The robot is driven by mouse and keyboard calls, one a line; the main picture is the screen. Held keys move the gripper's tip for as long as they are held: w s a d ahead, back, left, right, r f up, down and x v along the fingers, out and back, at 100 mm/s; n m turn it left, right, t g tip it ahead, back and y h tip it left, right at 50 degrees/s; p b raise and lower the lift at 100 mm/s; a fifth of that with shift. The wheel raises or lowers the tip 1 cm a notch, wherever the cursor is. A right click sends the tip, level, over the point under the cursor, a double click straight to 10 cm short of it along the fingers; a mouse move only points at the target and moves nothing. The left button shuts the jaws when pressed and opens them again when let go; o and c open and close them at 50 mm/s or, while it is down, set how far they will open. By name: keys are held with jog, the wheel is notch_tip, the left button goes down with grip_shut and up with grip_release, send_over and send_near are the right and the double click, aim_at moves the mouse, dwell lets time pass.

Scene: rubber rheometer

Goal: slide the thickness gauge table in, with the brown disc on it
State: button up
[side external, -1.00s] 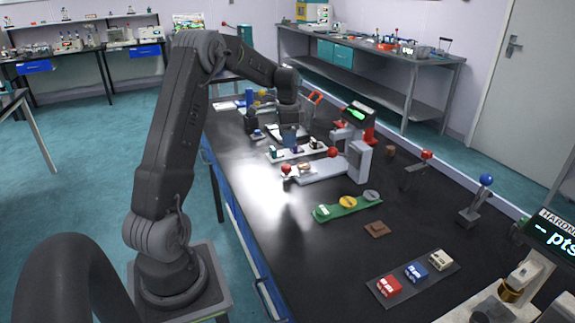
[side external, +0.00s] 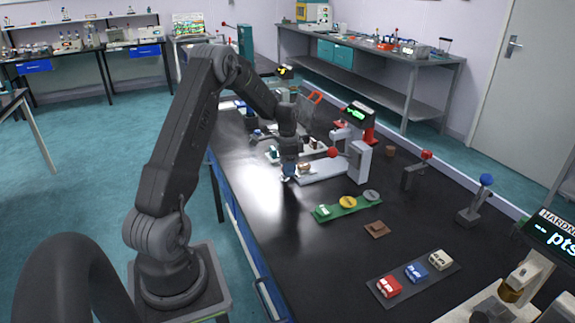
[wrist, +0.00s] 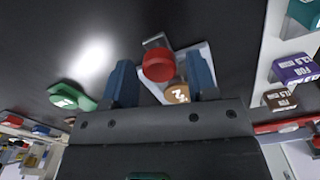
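The thickness gauge table (side external: 325,173) is a pale grey plate pulled out to the left of the gauge's grey block (side external: 359,163). The brown disc (side external: 304,169) lies on the plate near its outer end; in the wrist view the brown disc (wrist: 177,93) shows a pale mark. A red round knob (wrist: 158,65) stands at the plate's end, beside the disc. My gripper (side external: 289,172) is low at that end and hides the knob in the side view. In the wrist view my gripper (wrist: 161,75) is open, with blue fingers on either side of the knob and visible gaps.
A green tray (side external: 335,211) with round pieces lies in front of the gauge. A white rack (side external: 270,156) with coloured blocks stands behind my gripper. A red ball (side external: 332,152) sticks out above the gauge table. The bench to the left is clear.

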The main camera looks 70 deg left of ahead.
grip_shut()
jog(key=shift+w, duration=3.85)
jog(key=shift+o, duration=0.7)
grip_release()
jog(key=shift+r, duration=0.1)
notch_tip(320, 180, up, 14)
